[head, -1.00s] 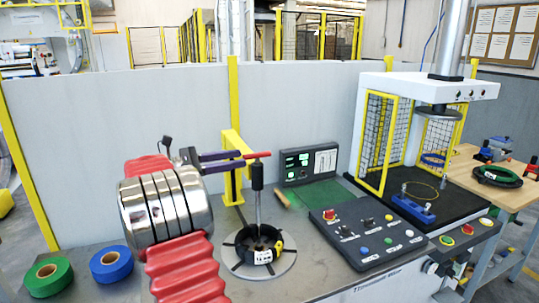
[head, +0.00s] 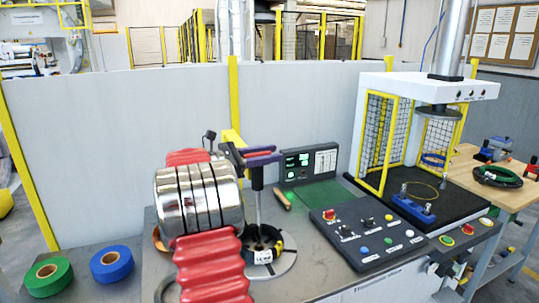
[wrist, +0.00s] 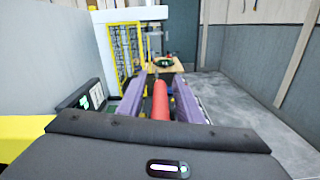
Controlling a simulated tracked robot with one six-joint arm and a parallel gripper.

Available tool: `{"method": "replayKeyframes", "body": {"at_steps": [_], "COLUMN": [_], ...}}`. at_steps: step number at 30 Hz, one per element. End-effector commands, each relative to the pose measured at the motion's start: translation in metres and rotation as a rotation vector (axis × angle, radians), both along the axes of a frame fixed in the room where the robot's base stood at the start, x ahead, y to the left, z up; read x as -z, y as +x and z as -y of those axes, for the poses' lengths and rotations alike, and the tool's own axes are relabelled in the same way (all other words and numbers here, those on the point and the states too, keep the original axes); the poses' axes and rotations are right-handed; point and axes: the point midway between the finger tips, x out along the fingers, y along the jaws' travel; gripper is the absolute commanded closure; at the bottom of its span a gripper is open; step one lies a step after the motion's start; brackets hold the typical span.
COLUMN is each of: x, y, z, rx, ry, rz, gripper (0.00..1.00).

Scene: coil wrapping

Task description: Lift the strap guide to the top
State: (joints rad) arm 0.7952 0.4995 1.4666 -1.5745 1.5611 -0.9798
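The strap guide is a black sleeve on a thin upright metal post (head: 258,205), with a red bar handle (head: 271,151) across its top. My gripper (head: 270,156) has two purple fingers, one on each side of the red handle. In the wrist view the red handle (wrist: 160,101) lies lengthwise between the spread fingers (wrist: 160,105), and gaps seem to show beside it. A black ring with yellow and white marks (head: 262,256) lies around the post's foot on a round plate, partly hidden by my arm.
A button panel (head: 366,236) stands right of the post, a small screen (head: 309,163) behind it. A yellow-framed press (head: 428,92) is at the right. Green (head: 62,284) and blue (head: 124,270) tape rolls lie at the left. A pale wall runs behind.

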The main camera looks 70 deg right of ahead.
Motion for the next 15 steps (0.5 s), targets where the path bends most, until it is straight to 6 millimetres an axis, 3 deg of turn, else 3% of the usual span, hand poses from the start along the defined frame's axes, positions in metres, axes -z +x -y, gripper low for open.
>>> {"method": "replayKeyframes", "body": {"at_steps": [5, 15], "x": [-0.0001, -0.0001], "y": [0.0001, 0.0003], "z": [-0.0002, -0.0002], "rx": [0.000, 0.000], "ry": [0.000, 0.000], "rz": [0.000, 0.000], "gripper": [0.69, 0.93]}}
